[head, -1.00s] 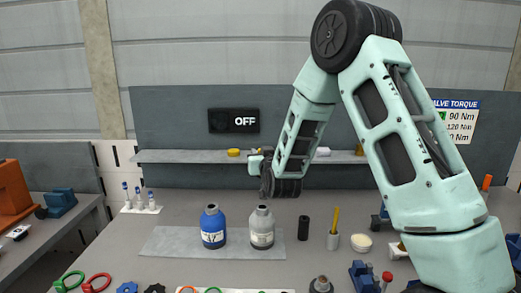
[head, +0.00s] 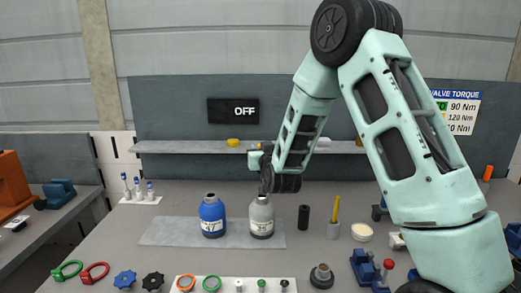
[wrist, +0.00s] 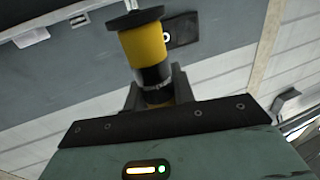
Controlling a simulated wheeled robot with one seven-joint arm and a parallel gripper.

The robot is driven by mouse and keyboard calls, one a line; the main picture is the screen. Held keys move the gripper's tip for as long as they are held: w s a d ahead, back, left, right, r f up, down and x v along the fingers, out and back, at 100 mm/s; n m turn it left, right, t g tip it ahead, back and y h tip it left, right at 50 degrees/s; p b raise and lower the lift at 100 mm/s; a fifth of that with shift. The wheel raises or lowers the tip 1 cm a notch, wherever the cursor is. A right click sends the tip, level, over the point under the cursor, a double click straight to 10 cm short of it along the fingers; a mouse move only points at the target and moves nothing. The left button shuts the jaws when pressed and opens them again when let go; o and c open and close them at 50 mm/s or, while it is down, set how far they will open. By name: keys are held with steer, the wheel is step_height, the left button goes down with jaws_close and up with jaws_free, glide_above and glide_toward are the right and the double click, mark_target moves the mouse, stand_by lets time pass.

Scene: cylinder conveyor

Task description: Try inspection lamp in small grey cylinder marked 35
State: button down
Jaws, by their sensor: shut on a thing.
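The small grey cylinder (head: 262,218) stands upright on a grey mat (head: 178,232) on the bench. It has a dark opening on top and a pale label that I cannot read. My gripper (wrist: 156,88) is shut on the inspection lamp (wrist: 144,44), a yellow and black barrel with a wide dark end disc. In the head view my wrist is just above and behind the grey cylinder, and the lamp is not clearly visible there. A blue cylinder (head: 212,216) with a white label stands upright to the left of the grey one.
A black sign (head: 233,111) reads OFF above a shelf (head: 185,147). Several knobs and rings line the front.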

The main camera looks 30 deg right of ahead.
steer(key=shift+f+b, duration=2.6)
steer(key=shift+f, duration=0.05)
stand_by(0.4)
